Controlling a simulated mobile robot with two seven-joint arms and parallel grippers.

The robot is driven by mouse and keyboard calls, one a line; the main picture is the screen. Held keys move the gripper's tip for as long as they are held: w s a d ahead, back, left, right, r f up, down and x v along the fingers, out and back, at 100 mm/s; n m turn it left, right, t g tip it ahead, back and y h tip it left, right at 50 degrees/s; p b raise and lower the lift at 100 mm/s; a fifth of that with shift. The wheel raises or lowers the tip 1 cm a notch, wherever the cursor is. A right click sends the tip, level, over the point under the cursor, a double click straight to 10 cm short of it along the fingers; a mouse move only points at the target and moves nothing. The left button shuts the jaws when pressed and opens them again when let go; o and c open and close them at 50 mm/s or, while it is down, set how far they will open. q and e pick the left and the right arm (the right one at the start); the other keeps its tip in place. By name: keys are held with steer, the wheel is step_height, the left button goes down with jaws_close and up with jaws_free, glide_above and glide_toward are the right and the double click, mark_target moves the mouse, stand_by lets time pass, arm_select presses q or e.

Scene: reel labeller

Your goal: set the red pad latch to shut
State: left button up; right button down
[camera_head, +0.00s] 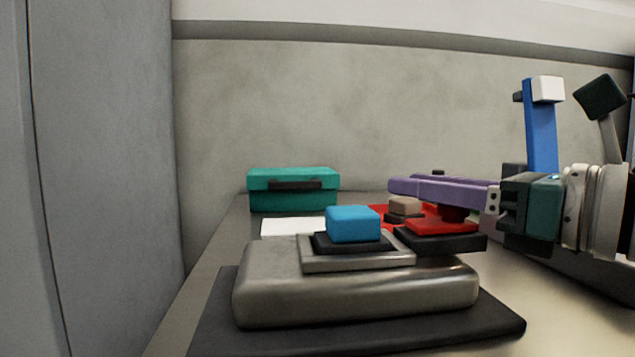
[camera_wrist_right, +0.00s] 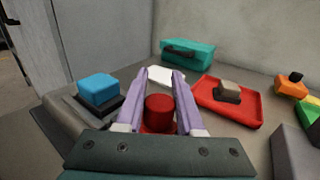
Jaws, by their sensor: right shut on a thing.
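The red pad latch shows as a round red knob (camera_wrist_right: 159,108) on a red plate, between my gripper fingers in the right wrist view. In the head view, its red plate (camera_head: 440,226) lies on a black base, with the dark red knob (camera_head: 453,213) just under the fingers. My right gripper (camera_head: 396,186) comes in from the right with long purple fingers, nearly level. It is shut on the knob, one finger on each side; its fingertips (camera_wrist_right: 158,76) reach past the knob. The fingers and palm hide part of the latch. My left gripper is out of view.
A blue block (camera_head: 353,223) on a black base tops a grey metal housing (camera_head: 350,285) to the left of the latch. Beyond are a white sheet (camera_wrist_right: 163,76), a teal case (camera_head: 293,188) and a red tray (camera_wrist_right: 203,100) with a beige-topped block (camera_wrist_right: 229,88). A wall closes the back.

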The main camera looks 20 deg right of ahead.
mark_target(402, 229)
steer(key=a, duration=0.3)
steer(key=shift+w+a, duration=0.25)
steer(key=shift+w, duration=0.15)
steer(key=c, duration=1)
jaws_free()
steer(key=o, duration=0.5)
steer(key=shift+a, duration=0.2)
steer(key=shift+d, duration=0.1)
steer(key=shift+s, duration=0.1)
steer(key=shift+s+d, duration=0.25)
steer(key=shift+s, duration=0.35)
steer(key=shift+p+v, duration=0.9)
steer(key=shift+v, duration=3.3)
